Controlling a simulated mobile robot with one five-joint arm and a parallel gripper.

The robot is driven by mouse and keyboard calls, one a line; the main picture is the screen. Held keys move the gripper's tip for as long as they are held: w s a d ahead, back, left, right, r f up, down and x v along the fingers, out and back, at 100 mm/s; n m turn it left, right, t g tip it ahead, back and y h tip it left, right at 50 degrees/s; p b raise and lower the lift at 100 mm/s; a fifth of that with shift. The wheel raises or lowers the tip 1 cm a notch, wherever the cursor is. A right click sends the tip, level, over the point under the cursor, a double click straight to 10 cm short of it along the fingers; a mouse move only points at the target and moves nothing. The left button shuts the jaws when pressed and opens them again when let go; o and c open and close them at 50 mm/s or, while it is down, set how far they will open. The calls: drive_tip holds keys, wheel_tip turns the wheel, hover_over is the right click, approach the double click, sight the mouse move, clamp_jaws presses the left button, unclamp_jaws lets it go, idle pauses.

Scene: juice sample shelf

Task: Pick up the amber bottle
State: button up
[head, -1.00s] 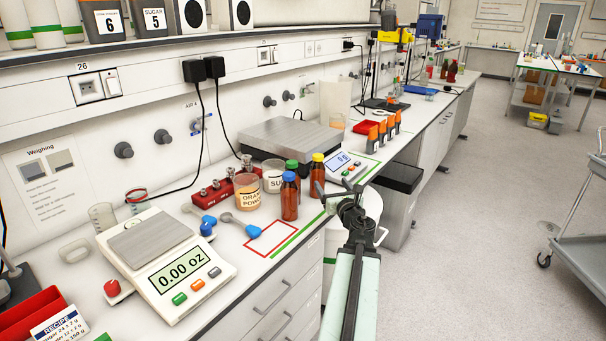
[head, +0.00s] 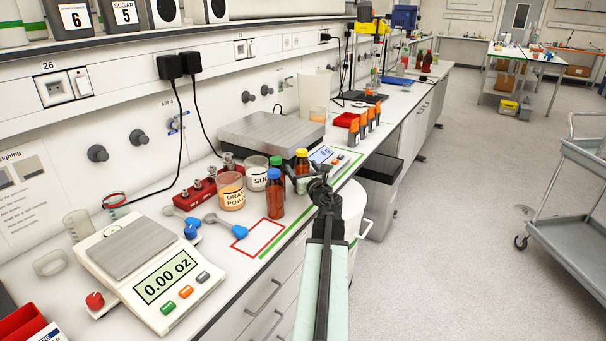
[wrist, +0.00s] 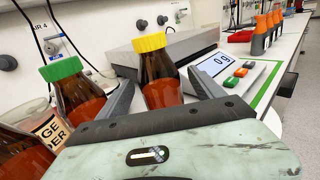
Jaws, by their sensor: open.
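Three amber bottles stand upright on the bench. The yellow-capped bottle (head: 301,169) is nearest my gripper (head: 314,183). The blue-capped bottle (head: 274,199) stands in front, and the green-capped bottle is mostly hidden behind it in the head view. In the wrist view the yellow-capped bottle (wrist: 160,82) shows between the two open fingers of my gripper (wrist: 163,92), with gaps at its sides. Its lower part is hidden by the gripper body. The green-capped bottle (wrist: 76,92) stands just left of the left finger.
The orange powder beaker (head: 231,191) and sugar beaker (head: 256,174) stand left of the bottles. A small scale display (head: 321,154) lies behind right, beside a large grey weighing plate (head: 268,130). A scale reading 0.00 oz (head: 150,265) is front left. A grey cart (head: 575,205) stands right.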

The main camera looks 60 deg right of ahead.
sight(304, 160)
drive_tip(key=shift+w+d, duration=0.4)
drive_tip(key=shift+w, duration=0.05)
drive_tip(key=shift+s, duration=0.1)
clamp_jaws()
drive_tip(key=shift+r, duration=0.15)
drive_tip(key=shift+r+p, duration=0.25)
drive_tip(key=shift+p, duration=0.2)
wheel_tip(304, 160, up, 3)
drive_tip(key=p, duration=0.3)
drive_tip(key=s+a+r+p, duration=0.1)
drive_tip(key=s, duration=1.5)
drive_tip(key=shift+a, duration=0.15)
